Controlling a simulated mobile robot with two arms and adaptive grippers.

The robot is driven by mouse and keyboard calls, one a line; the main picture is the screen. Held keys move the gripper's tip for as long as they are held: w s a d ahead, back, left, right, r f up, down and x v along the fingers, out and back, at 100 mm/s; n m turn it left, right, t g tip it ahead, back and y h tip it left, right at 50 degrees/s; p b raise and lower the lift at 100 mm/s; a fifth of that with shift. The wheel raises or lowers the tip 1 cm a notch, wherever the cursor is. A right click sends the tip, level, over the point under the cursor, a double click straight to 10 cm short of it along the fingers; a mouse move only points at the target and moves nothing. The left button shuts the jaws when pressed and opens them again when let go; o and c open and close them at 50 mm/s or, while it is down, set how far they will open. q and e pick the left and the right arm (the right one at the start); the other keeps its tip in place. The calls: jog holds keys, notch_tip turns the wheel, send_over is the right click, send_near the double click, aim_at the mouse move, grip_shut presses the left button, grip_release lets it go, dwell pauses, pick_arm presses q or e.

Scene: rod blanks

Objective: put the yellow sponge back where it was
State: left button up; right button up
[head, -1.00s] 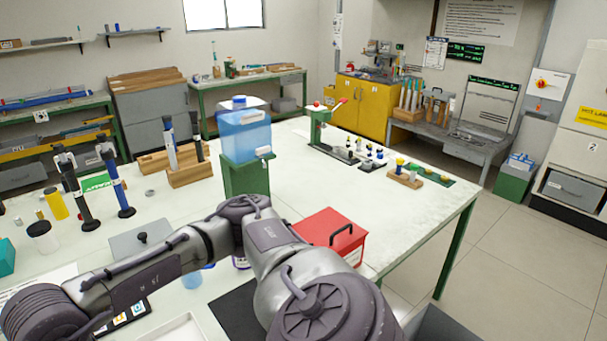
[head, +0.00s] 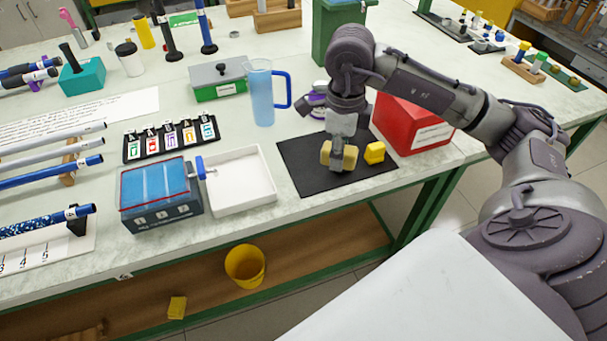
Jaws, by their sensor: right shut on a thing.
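My right gripper (head: 338,164) comes in from the right and points down over the black mat (head: 300,178). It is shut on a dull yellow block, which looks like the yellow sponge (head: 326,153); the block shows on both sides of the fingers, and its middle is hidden. I cannot tell whether the block touches the mat. A brighter yellow piece (head: 375,153) lies on the mat just right of the gripper. Another small yellow block (head: 177,307) lies on the lower shelf. My left gripper is not in view.
A red box (head: 418,128) stands close to the right of the mat. A blue pitcher (head: 262,95) stands behind left. A white tray (head: 240,181) and a blue-lidded box (head: 158,195) stand to the left. A yellow bucket (head: 245,266) is below on the shelf.

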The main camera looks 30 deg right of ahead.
jog(key=shift+d+f+m, duration=0.25)
jog(key=shift+d+m, duration=0.05)
jog(key=shift+m, duration=0.2)
jog(key=shift+w, duration=0.25)
jog(key=p, duration=0.2)
send_over(303, 167)
jog(key=shift+m, duration=0.3)
notch_tip(303, 167, down, 6)
jog(key=shift+s+f, duration=0.1)
jog(key=shift+f, duration=0.3)
notch_tip(303, 167, down, 4)
jog(key=shift+r, duration=0.1)
